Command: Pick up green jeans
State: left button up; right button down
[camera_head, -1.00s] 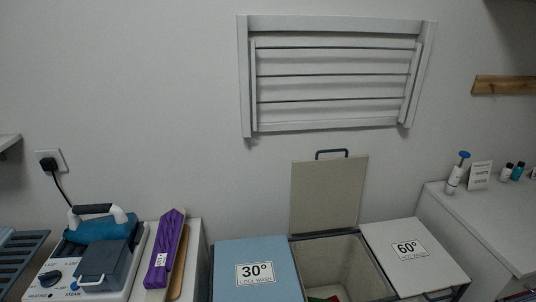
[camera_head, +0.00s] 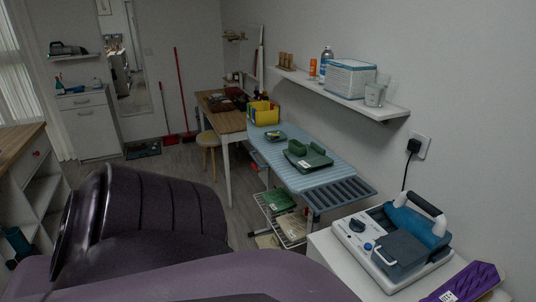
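A dark green folded item (camera_head: 308,157) lies on the light blue ironing board (camera_head: 338,168); I cannot tell whether it is jeans. Green folded cloth (camera_head: 278,200) lies on the wire rack under the board, with another greenish folded piece (camera_head: 292,225) beside it. I cannot tell which of these is the green jeans. Neither of my grippers shows. Large dark purple shapes, which look like my own arm links, fill the lower foreground and hide the floor there.
A steam iron station (camera_head: 390,240) stands on a white cabinet at right, with a purple item (camera_head: 462,283) beside it. A wall shelf (camera_head: 335,92) overhangs the board. A wooden table (camera_head: 222,118) and stool (camera_head: 208,140) stand behind. Floor (camera_head: 185,165) is open at centre-left.

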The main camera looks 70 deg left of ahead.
aim_at(307, 159)
jog(key=u, duration=2)
jog(key=i+j+z, duration=0.15)
jog(key=z, duration=0.45)
jog(key=i+j+z, duration=0.15)
jog(key=j+z, duration=0.15)
jog(key=j, duration=0.25)
jog(key=i+j+z, duration=0.15)
jog(key=j, duration=0.15)
jog(key=i+j, duration=0.1)
jog(key=j, duration=0.3)
jog(key=i+j+z, duration=0.15)
jog(key=j, duration=0.3)
jog(key=i+j, duration=0.1)
jog(key=j, duration=0.3)
jog(key=i+j+z, duration=0.15)
jog(key=j, duration=0.3)
jog(key=i+j, duration=0.1)
jog(key=j, duration=1.05)
jog(key=i+j, duration=0.15)
jog(key=j, duration=0.4)
